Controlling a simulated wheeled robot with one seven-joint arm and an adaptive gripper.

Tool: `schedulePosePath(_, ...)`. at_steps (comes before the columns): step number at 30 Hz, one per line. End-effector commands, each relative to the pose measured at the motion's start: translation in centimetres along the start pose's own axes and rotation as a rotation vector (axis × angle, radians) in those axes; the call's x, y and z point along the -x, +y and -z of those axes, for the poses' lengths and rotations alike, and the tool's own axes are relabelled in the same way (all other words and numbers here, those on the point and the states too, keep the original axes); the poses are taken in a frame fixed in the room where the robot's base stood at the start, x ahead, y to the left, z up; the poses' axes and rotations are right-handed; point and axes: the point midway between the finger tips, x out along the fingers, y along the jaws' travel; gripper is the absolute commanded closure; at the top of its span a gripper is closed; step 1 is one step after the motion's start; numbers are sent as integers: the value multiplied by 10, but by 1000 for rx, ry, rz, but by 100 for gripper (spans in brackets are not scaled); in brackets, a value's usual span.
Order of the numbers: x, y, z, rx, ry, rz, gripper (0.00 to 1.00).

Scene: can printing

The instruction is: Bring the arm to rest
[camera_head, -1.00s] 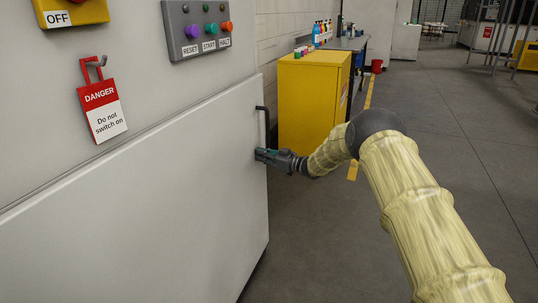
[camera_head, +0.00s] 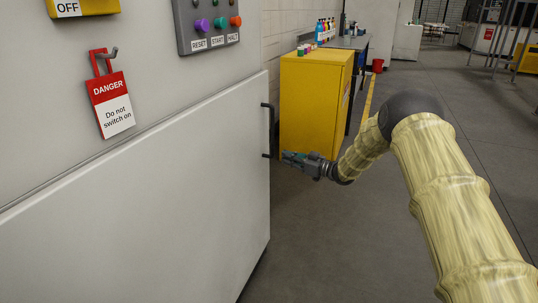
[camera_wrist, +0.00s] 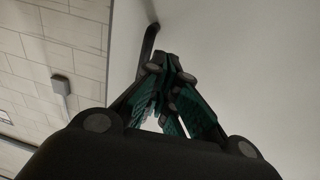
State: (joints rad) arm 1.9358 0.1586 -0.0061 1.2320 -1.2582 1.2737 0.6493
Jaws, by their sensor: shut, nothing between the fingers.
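My gripper (camera_head: 285,157) is at the end of my arm, in the middle of the head view, just right of the black handle (camera_head: 270,130) on the edge of the white machine door (camera_head: 150,205). In the wrist view my gripper (camera_wrist: 166,62) has its fingers together with nothing between them. The handle also shows in the wrist view (camera_wrist: 150,42), just beyond the fingertips. The gripper looks slightly apart from the handle. My arm is bent, running from the lower right up to the elbow and then down-left to the gripper.
A yellow cabinet (camera_head: 312,105) with small coloured pots (camera_head: 307,47) on top stands behind the gripper. A control panel (camera_head: 208,22) and a red-and-white danger tag (camera_head: 110,103) are on the machine at left. The grey floor (camera_head: 340,245) is clear below the arm.

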Motion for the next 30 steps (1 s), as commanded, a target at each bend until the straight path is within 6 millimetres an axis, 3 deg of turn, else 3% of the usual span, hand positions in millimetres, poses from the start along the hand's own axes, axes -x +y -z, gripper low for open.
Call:
schedulePosePath(9, 15, -9, 1, 3, -11, 8, 100)
schedulePosePath(13, 23, -13, -19, -28, -18, -23, 100)
schedulePosePath(16, 34, -24, -55, -82, -41, -86, 100)
schedulePosePath(20, 52, -51, -117, -174, -107, -200, 100)
schedulePosePath(24, 79, -89, -183, -267, -206, -320, 100)
schedulePosePath(30, 130, -154, -264, -388, -379, -468, 100)
